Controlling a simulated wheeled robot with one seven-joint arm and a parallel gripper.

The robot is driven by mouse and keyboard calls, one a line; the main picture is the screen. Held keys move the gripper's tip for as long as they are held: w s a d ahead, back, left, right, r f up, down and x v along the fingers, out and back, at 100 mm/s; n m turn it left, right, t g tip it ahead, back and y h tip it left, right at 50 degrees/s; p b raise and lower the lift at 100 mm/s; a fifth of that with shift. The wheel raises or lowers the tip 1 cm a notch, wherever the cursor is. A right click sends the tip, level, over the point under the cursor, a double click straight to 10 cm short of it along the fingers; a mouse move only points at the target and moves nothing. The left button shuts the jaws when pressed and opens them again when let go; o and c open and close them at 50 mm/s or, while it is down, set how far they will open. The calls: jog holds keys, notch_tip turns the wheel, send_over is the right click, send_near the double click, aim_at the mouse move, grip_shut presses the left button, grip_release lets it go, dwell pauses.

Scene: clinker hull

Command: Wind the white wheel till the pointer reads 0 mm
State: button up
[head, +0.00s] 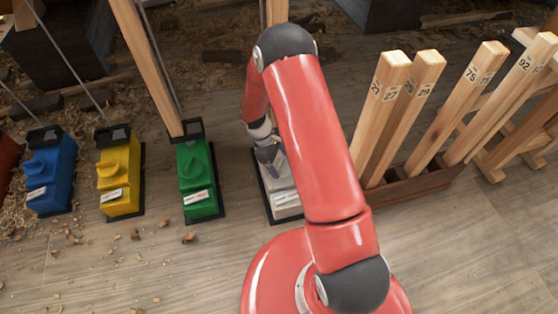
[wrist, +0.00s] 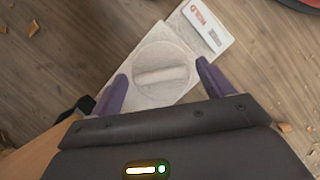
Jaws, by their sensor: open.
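The white unit (head: 287,204) stands on the floor in the head view, mostly hidden behind my red arm. In the wrist view its white body (wrist: 190,38) carries a round white wheel (wrist: 166,92) with a raised bar (wrist: 161,75) across it. A printed label (wrist: 206,24) lies near one end of the unit; its small text is not readable. My gripper (wrist: 162,72) is open above the wheel, one purple finger on each side of it, not closed on the bar. In the head view the gripper (head: 264,143) is partly hidden by the arm. No pointer or mm scale is visible.
Green (head: 196,178), yellow (head: 119,178) and blue (head: 50,174) units stand left of the white one. Numbered wooden posts (head: 381,110) stand in a dark wooden base (head: 415,187) to the right. Wood chips litter the floor; the front floor is mostly clear.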

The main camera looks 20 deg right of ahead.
jog(key=c, duration=1)
jog(key=shift+m, duration=0.4)
jog(key=m+y, duration=0.1)
jog(key=m, duration=0.1)
jog(key=m+g, duration=0.1)
jog(key=m, duration=0.1)
jog(key=shift+w+d+m+y, duration=0.15)
jog(key=shift+m+y, duration=0.25)
jog(key=m+y, duration=0.1)
jog(key=m, duration=0.2)
jog(key=m+g+y, duration=0.1)
jog(key=m, duration=0.2)
jog(key=shift+d, duration=0.15)
jog(key=shift+m, duration=0.3)
jog(key=o, duration=1)
